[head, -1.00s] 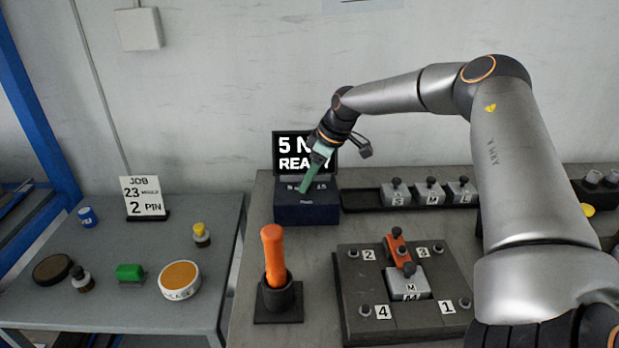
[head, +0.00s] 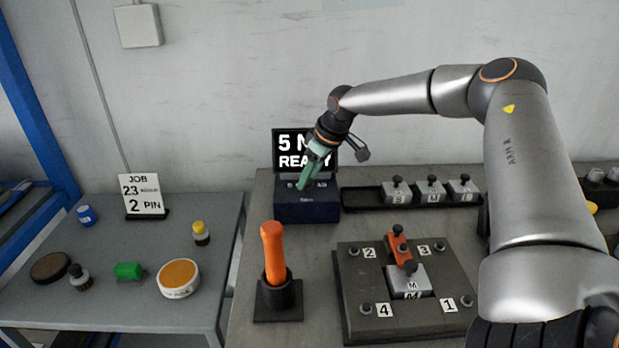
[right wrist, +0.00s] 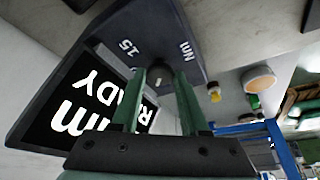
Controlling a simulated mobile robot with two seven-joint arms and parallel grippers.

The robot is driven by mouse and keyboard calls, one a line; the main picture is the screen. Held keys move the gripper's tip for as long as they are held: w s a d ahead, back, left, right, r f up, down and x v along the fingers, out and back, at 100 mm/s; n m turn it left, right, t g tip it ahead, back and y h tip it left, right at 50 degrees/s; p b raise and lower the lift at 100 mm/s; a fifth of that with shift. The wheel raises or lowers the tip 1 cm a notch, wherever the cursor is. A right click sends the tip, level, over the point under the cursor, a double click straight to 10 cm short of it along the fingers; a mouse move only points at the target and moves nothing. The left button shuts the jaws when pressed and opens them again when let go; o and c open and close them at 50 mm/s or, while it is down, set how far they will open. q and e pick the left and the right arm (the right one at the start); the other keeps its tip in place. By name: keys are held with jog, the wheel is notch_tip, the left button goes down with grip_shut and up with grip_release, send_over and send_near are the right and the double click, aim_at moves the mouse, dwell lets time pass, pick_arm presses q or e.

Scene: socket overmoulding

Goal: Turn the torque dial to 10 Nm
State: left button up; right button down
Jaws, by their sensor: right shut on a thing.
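The torque controller is a dark blue box (head: 307,213) at the back of the bench, with a black screen (head: 291,148) showing a large "5 N", partly covered by my gripper, above "READY". My right gripper (head: 305,186) points down at the box's top face, its green fingers shut on the small dark dial (right wrist: 160,75). In the right wrist view the dial sits between the fingertips, near the printed "15" and "Nm". The fingers hide the dial in the head view, and its pointer setting cannot be read. My left gripper is not in view.
Right of the box is a black tray (head: 364,197) with several grey mould blocks. In front stand an orange-handled tool (head: 272,247) in a dark holder and a numbered fixture plate (head: 350,262) with an orange clamp. A side table (head: 110,220) is at left.

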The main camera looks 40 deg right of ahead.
jog(key=m+h, duration=0.2)
jog(key=m, duration=0.2)
jog(key=shift+a, duration=0.2)
jog(key=shift+a+m+h+b, duration=0.15)
jog(key=shift+m+h+b, duration=0.6)
jog(key=shift+m, duration=1.75)
jog(key=shift+g, duration=0.3)
jog(key=shift+c, duration=2.1)
grip_release()
jog(key=p+v, duration=0.1)
jog(key=v, duration=1.1)
jog(key=shift+r, duration=0.25)
jog(key=shift+a, duration=0.15)
